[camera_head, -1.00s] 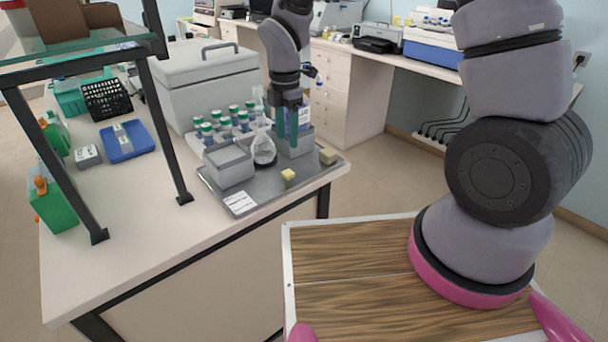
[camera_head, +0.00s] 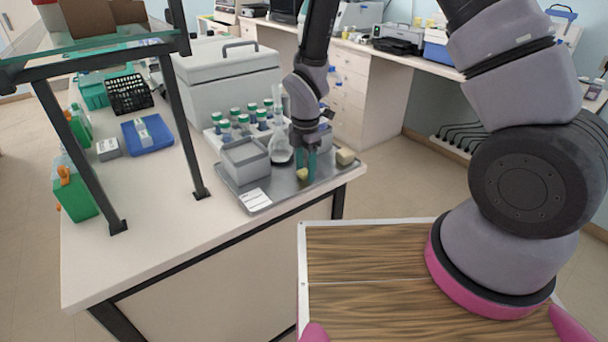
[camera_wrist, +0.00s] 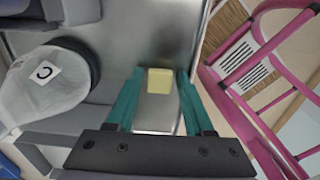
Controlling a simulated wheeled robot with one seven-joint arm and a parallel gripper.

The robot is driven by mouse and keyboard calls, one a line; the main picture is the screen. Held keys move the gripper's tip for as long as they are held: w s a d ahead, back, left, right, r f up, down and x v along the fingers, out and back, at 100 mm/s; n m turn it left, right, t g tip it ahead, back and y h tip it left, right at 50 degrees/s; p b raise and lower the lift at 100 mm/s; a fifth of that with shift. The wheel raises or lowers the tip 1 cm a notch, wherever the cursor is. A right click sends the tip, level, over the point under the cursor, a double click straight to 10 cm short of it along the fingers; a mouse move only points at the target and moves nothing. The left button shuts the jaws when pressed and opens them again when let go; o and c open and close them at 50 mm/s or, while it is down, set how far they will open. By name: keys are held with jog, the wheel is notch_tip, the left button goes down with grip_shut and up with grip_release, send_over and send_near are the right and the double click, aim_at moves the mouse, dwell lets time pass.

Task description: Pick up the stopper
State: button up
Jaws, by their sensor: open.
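The stopper is a small pale yellow block (camera_wrist: 160,81) on the metal tray (camera_head: 283,188). In the head view the stopper (camera_head: 302,174) shows at the tips of my gripper (camera_head: 306,165). In the wrist view my gripper (camera_wrist: 158,88) has its two teal fingers apart, one on each side of the stopper. I cannot tell whether either finger touches it.
A grey box (camera_head: 245,160) and a white label card (camera_head: 255,199) are on the tray. Several green-capped bottles (camera_head: 244,122) stand behind. A beige block (camera_head: 345,157) is right of my gripper. A dark-framed glass shelf (camera_head: 100,57) stands at left. The table front is clear.

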grip_shut()
